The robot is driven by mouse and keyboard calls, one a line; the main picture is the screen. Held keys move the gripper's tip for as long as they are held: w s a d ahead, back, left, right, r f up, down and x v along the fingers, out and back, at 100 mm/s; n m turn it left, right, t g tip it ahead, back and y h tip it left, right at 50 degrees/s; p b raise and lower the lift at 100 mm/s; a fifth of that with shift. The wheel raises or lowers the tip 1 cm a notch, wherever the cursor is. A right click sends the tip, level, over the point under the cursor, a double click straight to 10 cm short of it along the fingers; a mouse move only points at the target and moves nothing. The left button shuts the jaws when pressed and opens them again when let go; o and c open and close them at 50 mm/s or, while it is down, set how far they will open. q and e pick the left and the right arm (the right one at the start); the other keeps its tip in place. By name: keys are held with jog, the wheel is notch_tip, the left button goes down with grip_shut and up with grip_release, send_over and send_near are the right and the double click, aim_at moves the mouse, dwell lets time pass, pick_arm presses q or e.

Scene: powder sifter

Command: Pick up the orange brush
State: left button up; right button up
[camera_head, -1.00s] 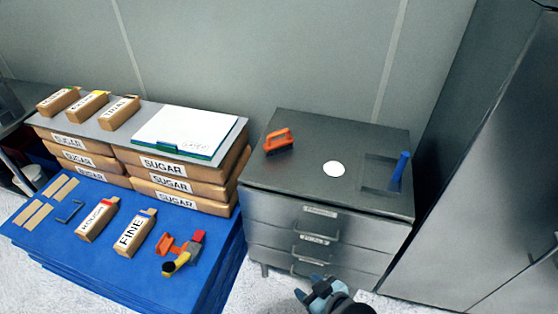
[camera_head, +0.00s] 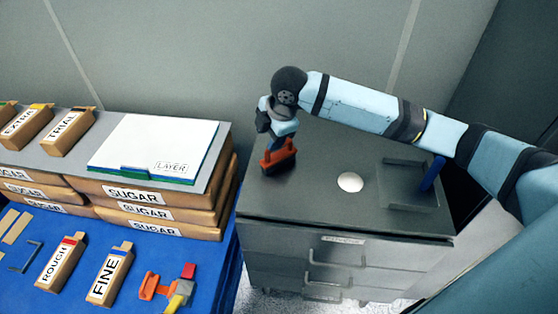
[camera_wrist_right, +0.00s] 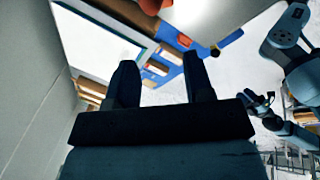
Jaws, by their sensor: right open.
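The orange brush (camera_head: 277,160) stands on the grey cabinet top, near its left back corner, with its dark lower part down. My right gripper (camera_head: 279,141) is right above the brush and hides part of its upper side; contact cannot be told. In the right wrist view my right gripper (camera_wrist_right: 161,62) shows two dark fingers wide apart with nothing between them. An orange piece at that view's top edge, probably the brush (camera_wrist_right: 149,5), is cut off. My left gripper (camera_wrist_right: 260,103) seems to show small at the right of the wrist view; its jaws are unclear.
The cabinet top (camera_head: 330,205) also bears a white disc (camera_head: 350,182) and a blue-handled tool (camera_head: 432,174). To the left, sugar boxes (camera_head: 140,196) carry a white board (camera_head: 155,145). An orange tool (camera_head: 153,286) lies on the blue table. A wall stands behind.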

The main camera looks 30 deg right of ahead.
jog(key=d+r+n+h, duration=0.1)
jog(key=d+r, duration=0.3)
send_near(279, 154)
jog(key=shift+w+a+f+g, duration=0.4)
jog(key=shift+w+a, duration=0.05)
jog(key=shift+a, duration=0.05)
jog(key=x, duration=0.5)
jog(key=shift+w+d, duration=0.15)
jog(key=shift+w, duration=0.1)
jog(key=shift+c, duration=0.3)
grip_shut()
